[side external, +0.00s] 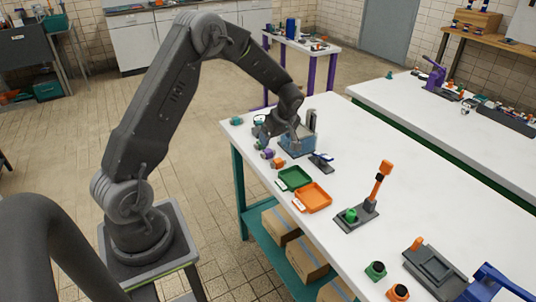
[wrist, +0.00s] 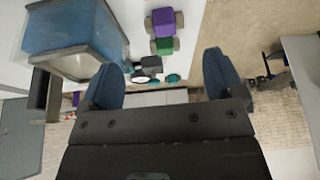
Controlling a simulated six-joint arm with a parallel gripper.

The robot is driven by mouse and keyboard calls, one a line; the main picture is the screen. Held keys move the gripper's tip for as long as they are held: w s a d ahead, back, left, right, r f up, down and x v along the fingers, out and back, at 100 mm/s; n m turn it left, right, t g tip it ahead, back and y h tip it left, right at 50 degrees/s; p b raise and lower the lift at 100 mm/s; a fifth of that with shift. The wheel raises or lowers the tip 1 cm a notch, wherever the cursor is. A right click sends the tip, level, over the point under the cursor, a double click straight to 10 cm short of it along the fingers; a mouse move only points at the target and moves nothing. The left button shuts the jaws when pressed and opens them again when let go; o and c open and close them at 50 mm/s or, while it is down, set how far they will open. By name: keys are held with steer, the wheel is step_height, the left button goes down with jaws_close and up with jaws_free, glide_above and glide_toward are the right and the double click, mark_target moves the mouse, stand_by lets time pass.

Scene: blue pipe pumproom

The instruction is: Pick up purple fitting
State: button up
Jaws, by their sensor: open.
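The purple fitting (wrist: 164,20) shows at the top of the wrist view, with a grey end, next to a green fitting (wrist: 163,46). In the side view a small purple fitting (side external: 267,153) lies near the left edge of the white table, among other small fittings. My gripper (wrist: 164,76) is open, its two blue-grey fingers wide apart with nothing held between them. In the side view my gripper (side external: 288,130) is over the table by the blue bin and partly hides it. The purple fitting is apart from the fingers.
The blue bin (side external: 297,146) stands close to my gripper and fills the wrist view's upper left (wrist: 62,38). A green tray (side external: 293,178), an orange tray (side external: 312,197) and an orange-handled valve stand (side external: 377,182) are nearer the camera.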

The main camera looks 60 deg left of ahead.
mark_target(268, 150)
steer(key=x, duration=0.3)
steer(key=shift+f, duration=0.2)
steer(key=shift+s+a+x, duration=0.1)
steer(key=shift+s+x, duration=0.05)
steer(key=shift+x, duration=1.2)
steer(key=shift+s+a+x, duration=0.1)
steer(key=shift+s+x, duration=0.1)
steer(key=shift+x, duration=1.15)
steer(key=shift+r, duration=0.1)
steer(key=c, duration=1.1)
